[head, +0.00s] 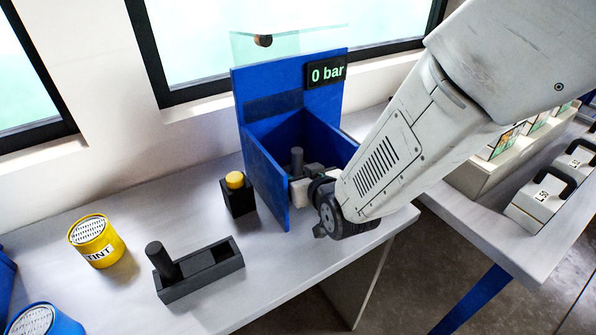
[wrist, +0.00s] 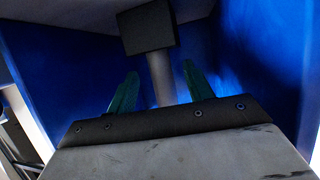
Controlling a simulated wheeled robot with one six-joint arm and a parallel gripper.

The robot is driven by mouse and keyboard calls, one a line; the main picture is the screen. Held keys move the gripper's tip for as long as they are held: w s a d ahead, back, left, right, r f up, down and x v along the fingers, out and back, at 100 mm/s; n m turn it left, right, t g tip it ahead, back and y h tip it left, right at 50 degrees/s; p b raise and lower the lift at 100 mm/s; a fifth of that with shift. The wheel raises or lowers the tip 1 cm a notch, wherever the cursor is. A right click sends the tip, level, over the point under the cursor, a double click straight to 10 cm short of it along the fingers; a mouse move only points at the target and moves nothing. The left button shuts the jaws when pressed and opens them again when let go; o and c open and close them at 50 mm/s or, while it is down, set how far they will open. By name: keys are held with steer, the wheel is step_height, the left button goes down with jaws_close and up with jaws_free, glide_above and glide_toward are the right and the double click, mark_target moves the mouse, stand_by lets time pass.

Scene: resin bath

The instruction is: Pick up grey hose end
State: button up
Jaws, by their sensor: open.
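A dark grey upright cylinder (head: 297,160), which looks like the grey hose end, stands inside the open-fronted blue box (head: 266,178). In the wrist view a light grey stem (wrist: 161,78) with a dark block-like end (wrist: 148,28) lies ahead of my gripper. My gripper (wrist: 161,90) is open, with one teal finger on each side of the stem in the picture. I cannot tell whether either finger touches it. In the head view my wrist is at the box's open front, and the fingertips are hidden there.
Blue box walls flank my gripper closely. A 0 bar display (head: 326,73) is on the back panel. Left of the box stand a black block with a yellow button (head: 236,181), a dark holder with a cylinder (head: 200,272) and a yellow TINT can (head: 96,242).

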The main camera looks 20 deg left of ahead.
mark_target(300, 172)
steer(key=x, duration=0.3)
steer(key=shift+w+a, duration=0.2)
steer(key=shift+a, duration=0.05)
steer(key=c, duration=1.1)
